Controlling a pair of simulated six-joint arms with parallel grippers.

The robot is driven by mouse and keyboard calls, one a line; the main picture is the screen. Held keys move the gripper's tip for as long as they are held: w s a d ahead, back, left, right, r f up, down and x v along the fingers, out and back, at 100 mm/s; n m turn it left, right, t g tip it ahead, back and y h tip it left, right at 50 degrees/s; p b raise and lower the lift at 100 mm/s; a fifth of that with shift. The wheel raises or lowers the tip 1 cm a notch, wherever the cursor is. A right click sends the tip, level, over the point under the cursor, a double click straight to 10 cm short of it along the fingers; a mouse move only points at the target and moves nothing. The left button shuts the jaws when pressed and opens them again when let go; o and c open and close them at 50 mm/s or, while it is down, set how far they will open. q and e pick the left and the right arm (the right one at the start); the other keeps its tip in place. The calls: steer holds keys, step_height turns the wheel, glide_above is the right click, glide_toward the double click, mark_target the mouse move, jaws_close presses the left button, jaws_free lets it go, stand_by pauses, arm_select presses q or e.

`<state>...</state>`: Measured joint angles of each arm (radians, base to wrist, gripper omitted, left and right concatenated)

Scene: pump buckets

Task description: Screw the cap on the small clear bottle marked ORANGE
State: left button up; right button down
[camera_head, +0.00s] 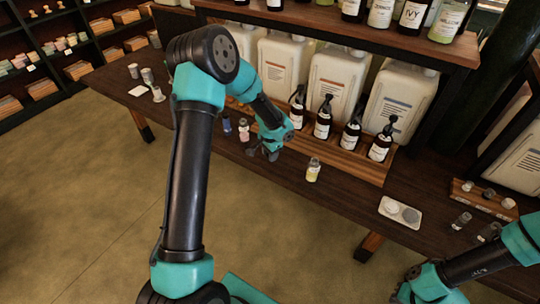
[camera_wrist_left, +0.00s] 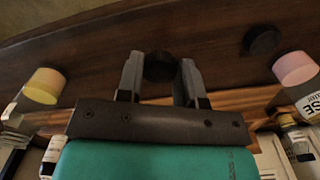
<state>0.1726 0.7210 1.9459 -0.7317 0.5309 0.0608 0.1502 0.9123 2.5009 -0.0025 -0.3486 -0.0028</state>
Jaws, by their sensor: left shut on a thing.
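My left gripper (camera_head: 270,153) is low over the table front; in the left wrist view (camera_wrist_left: 160,72) its fingers are shut on a black round cap (camera_wrist_left: 160,66). A small clear bottle with yellow contents (camera_head: 313,172) stands to its right. It seems to be the yellowish one at the left of the wrist view (camera_wrist_left: 45,84). A small bottle with pink contents (camera_head: 243,130) stands to the gripper's left and also shows in the wrist view (camera_wrist_left: 294,68). I cannot read ORANGE on any label. My right gripper (camera_head: 405,292) is at the bottom right, its fingers unclear.
Another black cap (camera_wrist_left: 262,40) lies on the table. Dark pump bottles (camera_head: 322,122) stand in a wooden rack before large white jugs (camera_head: 338,80). A white tray (camera_head: 386,209) holds two discs. Clear bottles (camera_head: 461,221) stand at the right.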

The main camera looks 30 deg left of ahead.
arm_select(q)
steer(key=s+d+r, duration=0.1)
steer(key=s+d, duration=0.7)
steer(key=s, duration=0.4)
steer(key=shift+s+r, duration=0.2)
steer(key=shift+s, duration=0.15)
arm_select(e)
steer(key=c, duration=1.9)
jaws_free()
